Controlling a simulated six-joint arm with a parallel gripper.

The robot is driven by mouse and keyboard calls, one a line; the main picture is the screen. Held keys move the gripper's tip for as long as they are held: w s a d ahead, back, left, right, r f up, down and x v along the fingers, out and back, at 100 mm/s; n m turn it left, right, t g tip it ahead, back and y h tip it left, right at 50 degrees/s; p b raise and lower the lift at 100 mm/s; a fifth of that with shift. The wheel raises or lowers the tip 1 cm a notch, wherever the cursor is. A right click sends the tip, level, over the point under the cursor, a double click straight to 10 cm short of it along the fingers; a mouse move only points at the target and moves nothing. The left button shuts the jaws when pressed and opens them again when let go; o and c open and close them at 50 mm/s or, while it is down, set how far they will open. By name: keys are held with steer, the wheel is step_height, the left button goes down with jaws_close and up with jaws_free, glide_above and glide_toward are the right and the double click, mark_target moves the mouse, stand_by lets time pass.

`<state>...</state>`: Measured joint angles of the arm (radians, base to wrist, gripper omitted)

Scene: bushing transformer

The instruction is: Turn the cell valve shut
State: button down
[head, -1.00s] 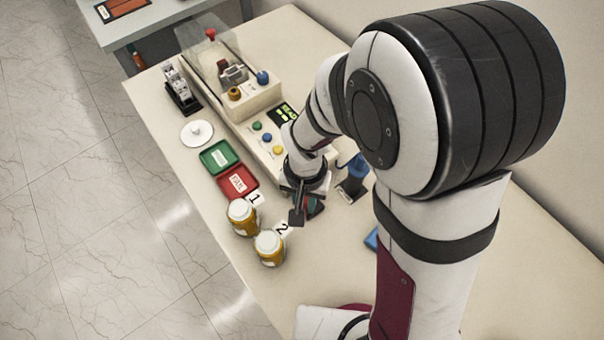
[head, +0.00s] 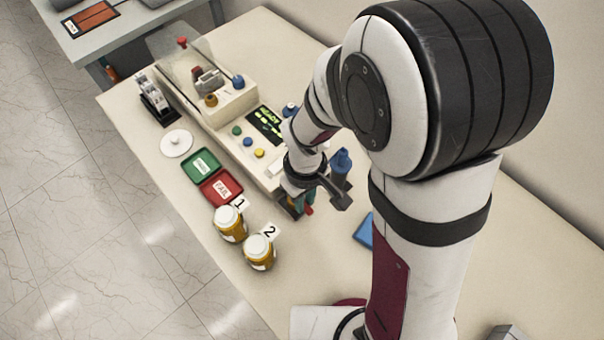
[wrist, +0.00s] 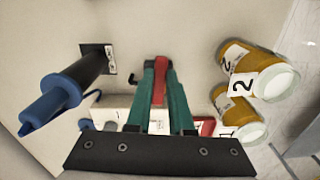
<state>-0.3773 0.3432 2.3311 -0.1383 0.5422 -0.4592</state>
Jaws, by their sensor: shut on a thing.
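My gripper (head: 300,210) is low over the bench at the near end of the tester. In the wrist view its teal fingers (wrist: 160,100) are shut on a narrow red handle (wrist: 159,78). A bit of red also shows by the fingers in the head view (head: 309,210). The handle looks like the cell valve's lever, but its mount is hidden by my fingers, so its angle to the valve body cannot be told. The cream tester (head: 258,150) has a clear cover, coloured buttons and a lit display.
Amber jars 1 (head: 230,224) and 2 (head: 259,254) stand close to my gripper on its left. The red tray (head: 220,188) and green tray (head: 200,166) lie beyond. A blue tool (wrist: 68,92) stands close on the other side. A blue flat item (head: 364,230) lies nearer my base.

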mark_target(306, 203)
steer(key=shift+w+d+n, duration=0.1)
steer(key=shift+w+n, duration=0.1)
steer(key=shift+n, duration=0.4)
steer(key=c, duration=0.8)
jaws_free()
step_height(306, 203, up, 16)
steer(key=shift+f, duration=0.1)
steer(key=s+d+m+y, duration=0.1)
steer(key=s+d+m, duration=0.2)
steer(key=s+m, duration=0.4)
steer(key=s+d+f+m, duration=0.1)
steer(key=s+d+m, duration=0.2)
steer(key=s+m, duration=0.3)
steer(key=shift+s+d+m+y, duration=0.4)
steer(key=shift+m, duration=0.5)
